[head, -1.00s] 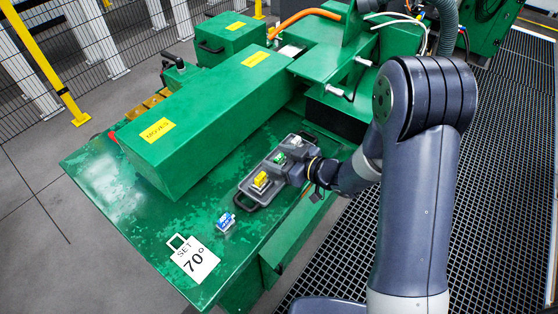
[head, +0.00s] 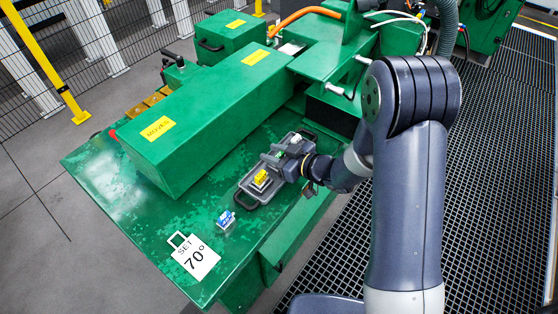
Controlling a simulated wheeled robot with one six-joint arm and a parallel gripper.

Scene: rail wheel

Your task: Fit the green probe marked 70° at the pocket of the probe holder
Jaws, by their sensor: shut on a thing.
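My gripper (head: 271,155) is over the grey tray (head: 246,197), its fingers pointing left. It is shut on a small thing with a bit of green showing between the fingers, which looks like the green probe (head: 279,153). The fingers hide most of it. Its 70° mark cannot be read, and I cannot tell whether it is clear of the tray. A yellow probe (head: 261,178) sits in the tray, left of and below the gripper. A blue probe (head: 226,219) is on the green table outside the tray. I cannot make out the probe holder's pocket.
A white tag reading SET 70° (head: 196,257) lies at the table's front. A long green box marked MOVES (head: 205,115) stands behind the tray. The green table (head: 110,180) is bare at left. Green machine parts rise behind right.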

